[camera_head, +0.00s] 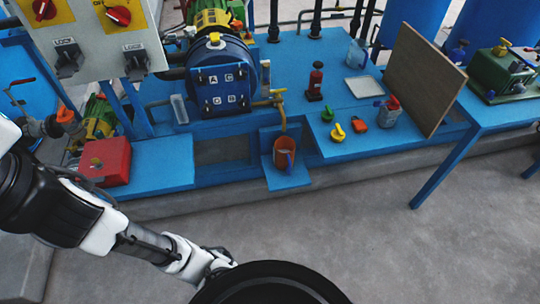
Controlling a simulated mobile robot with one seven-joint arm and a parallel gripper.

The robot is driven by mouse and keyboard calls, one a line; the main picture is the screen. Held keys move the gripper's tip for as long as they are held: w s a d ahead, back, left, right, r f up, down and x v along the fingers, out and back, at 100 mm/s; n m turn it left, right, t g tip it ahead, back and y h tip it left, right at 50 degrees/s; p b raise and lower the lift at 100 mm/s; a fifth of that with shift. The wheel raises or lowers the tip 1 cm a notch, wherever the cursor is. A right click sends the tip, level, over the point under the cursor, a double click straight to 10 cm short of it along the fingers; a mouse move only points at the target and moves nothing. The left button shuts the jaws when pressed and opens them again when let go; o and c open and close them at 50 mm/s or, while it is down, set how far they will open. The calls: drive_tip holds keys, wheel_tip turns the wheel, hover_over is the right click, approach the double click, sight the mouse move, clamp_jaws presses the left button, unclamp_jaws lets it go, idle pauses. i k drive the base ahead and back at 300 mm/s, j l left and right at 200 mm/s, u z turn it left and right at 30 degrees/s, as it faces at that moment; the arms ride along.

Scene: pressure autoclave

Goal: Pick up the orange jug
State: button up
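The orange jug (279,154) stands upright on a small low blue shelf (297,179) at the front of the blue bench, below a brass spout of the round blue vessel. My arm comes in from the left and runs down to the bottom middle, well short of the jug. The end of the arm passes behind a dark round part at the bottom edge, so my gripper does not show.
The vessel (222,76) stands behind the jug. A yellow knob (338,133), an orange item (359,119), a red-and-grey can (391,107) and an upright brown board (425,80) are to the right. A red box (105,160) is left. The front floor is clear.

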sight(285, 148)
drive_tip(key=i+l+u, duration=0.15)
drive_tip(key=l+u, duration=0.6)
drive_tip(key=i+l+u, duration=0.15)
drive_tip(key=l, duration=0.75)
drive_tip(key=l+u, duration=0.1)
drive_tip(key=l, duration=0.8)
